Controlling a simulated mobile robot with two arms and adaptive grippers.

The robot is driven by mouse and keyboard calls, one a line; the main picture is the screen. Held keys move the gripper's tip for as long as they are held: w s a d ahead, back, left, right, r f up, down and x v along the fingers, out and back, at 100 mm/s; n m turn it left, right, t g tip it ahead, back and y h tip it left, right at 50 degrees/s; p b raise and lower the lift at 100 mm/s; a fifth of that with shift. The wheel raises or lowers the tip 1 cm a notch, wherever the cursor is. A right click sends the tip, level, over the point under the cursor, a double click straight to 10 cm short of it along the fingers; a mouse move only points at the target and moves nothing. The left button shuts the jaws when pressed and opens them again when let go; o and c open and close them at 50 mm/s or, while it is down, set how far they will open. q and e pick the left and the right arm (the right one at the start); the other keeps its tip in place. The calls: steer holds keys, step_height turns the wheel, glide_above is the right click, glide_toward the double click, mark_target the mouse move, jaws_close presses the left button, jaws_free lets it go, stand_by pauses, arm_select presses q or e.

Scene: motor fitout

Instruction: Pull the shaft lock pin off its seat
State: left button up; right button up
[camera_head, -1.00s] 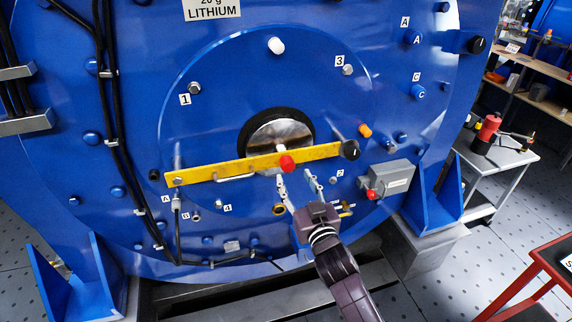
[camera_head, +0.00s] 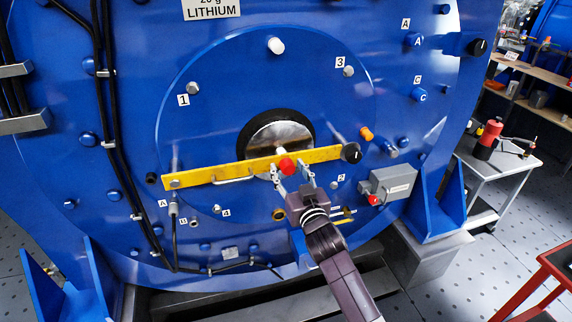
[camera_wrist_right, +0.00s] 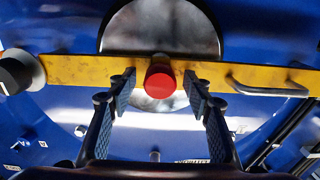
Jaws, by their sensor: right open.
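The shaft lock pin has a red head (camera_head: 287,166) and stands out from the yellow bar (camera_head: 233,170), which crosses below the shiny shaft end (camera_head: 282,137). The red head also shows in the right wrist view (camera_wrist_right: 160,78). My right gripper (camera_head: 292,172) is open, with its fingertips just in front of the bar. In the right wrist view its fingers (camera_wrist_right: 162,85) stand on both sides of the red head, with a gap visible on each side. My left gripper is not in view.
A black knob (camera_head: 351,153) sits at the bar's right end and a handle (camera_head: 233,180) on its left part. A grey box with a red button (camera_head: 373,199) is at the right. Bolts and a black cable are on the blue motor face (camera_head: 215,110).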

stand_by(1.0)
steer(key=shift+c, duration=0.2)
jaws_close()
steer(key=shift+s+p, duration=0.1)
steer(key=shift+p, duration=0.25)
steer(key=shift+p+v, duration=0.95)
steer(key=shift+v, duration=0.4)
steer(key=shift+p+v, duration=0.9)
steer(key=shift+v, duration=0.65)
steer(key=shift+s+d+r, duration=0.1)
steer(key=shift+s, duration=0.05)
